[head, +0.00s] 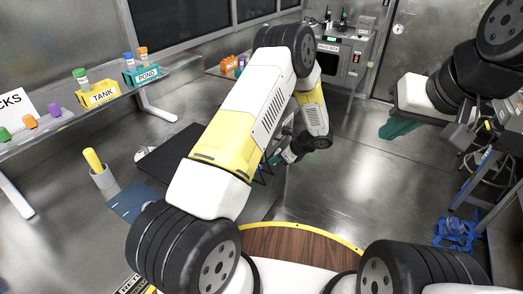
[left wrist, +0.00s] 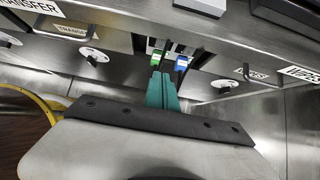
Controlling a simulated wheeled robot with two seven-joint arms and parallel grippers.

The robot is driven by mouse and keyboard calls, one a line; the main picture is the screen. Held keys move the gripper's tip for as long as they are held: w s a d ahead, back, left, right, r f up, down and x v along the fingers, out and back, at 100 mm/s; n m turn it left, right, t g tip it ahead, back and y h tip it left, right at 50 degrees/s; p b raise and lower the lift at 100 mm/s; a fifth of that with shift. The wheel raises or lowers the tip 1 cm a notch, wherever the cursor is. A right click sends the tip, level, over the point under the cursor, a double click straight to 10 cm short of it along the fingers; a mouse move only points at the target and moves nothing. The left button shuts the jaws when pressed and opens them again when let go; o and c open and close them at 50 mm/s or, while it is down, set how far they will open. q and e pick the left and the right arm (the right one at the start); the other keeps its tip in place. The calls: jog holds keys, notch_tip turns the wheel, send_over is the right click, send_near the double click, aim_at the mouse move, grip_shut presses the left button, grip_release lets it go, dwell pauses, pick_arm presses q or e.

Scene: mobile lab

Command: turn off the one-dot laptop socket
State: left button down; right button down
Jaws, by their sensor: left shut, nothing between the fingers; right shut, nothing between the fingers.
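In the left wrist view, my left gripper (left wrist: 163,91) is shut and empty, its teal fingers pointing at a metal panel. Just beyond its tips are a small green-marked part (left wrist: 155,58) and a blue-marked part (left wrist: 181,64) in front of a dark slotted recess. Whether the fingers touch either part, I cannot tell. I can make out no dots, so I cannot tell which is the one-dot laptop socket. In the head view, my left arm hides most of that area. My right gripper (head: 399,129), with teal fingers, is shut and empty above the floor.
Round white plates with hooks (left wrist: 93,55) flank the recess on the panel. Blue cable (head: 455,233) lies at the lower right. The floor in the middle right is clear.

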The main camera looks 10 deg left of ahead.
pick_arm(q)
jog(key=x, duration=1)
jog(key=shift+a+f, duration=0.2)
jog(key=shift+a, duration=0.05)
jog(key=shift+w+a+f, duration=0.1)
jog(key=shift+w+a, duration=0.1)
jog(key=shift+a, duration=0.35)
jog(key=shift+w+a, duration=0.25)
jog(key=shift+a, duration=0.3)
jog(key=shift+w+a+f, duration=0.1)
jog(key=shift+w+a, duration=0.15)
jog(key=shift+a, duration=0.3)
